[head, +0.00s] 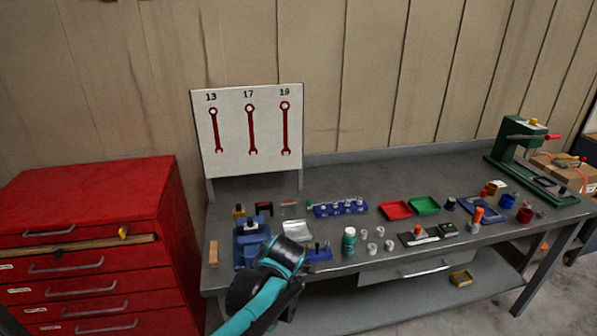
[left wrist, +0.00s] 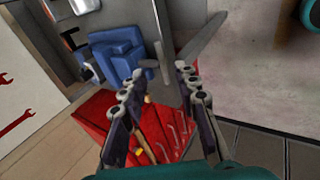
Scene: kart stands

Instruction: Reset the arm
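My left gripper (left wrist: 160,78) is open in the left wrist view, its two jointed fingers apart with nothing clearly held between them. In the head view a teal and black arm of mine reaches in from the bottom, in front of the bench edge near the blue vise (head: 250,240). The gripper end (head: 290,297) there is dark and partly hidden by the arm. The vise also shows beyond the fingers in the left wrist view (left wrist: 122,52). A grey cross-like shape (left wrist: 182,72) shows beyond the fingertips; I cannot tell what it is. My right gripper is in neither view.
The grey workbench (head: 370,180) carries a blue socket rack (head: 340,209), red tray (head: 396,210), green tray (head: 424,205), teal-green bottle (head: 348,241) and green press (head: 520,150). A wrench board (head: 232,150) stands behind. A red drawer cabinet (head: 90,200) stands left, one drawer partly open.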

